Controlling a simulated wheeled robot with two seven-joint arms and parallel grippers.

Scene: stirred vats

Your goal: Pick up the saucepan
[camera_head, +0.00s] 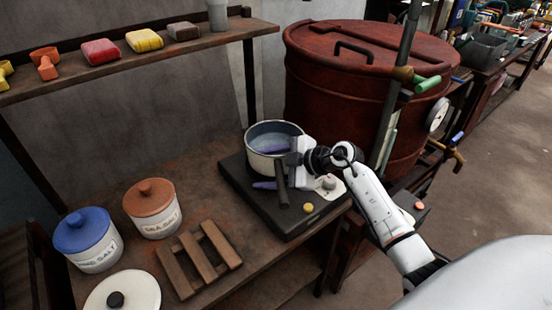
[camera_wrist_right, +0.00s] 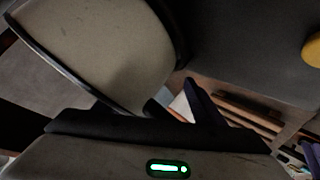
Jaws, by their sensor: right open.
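The saucepan (camera_head: 262,165) is cream with a dark rim and stands upright on the dark hob (camera_head: 240,181) in the head view. Its dark handle (camera_head: 282,190) points toward the front. In the right wrist view the pan's pale wall (camera_wrist_right: 95,45) fills the upper left. My right gripper (camera_head: 261,167) is open beside the pan, its two purple fingers pointing left. One finger is near the pan's wall and the other near the handle. I cannot tell whether either touches. My left gripper is not in view.
A large red drum (camera_head: 340,100) stands behind the hob. A wooden trivet (camera_head: 199,262), a blue-lidded jar (camera_head: 86,240), a brown-lidded jar (camera_head: 152,208) and a pale round lid (camera_head: 122,288) are at the left. A shelf (camera_head: 140,62) holds several small items above the bench.

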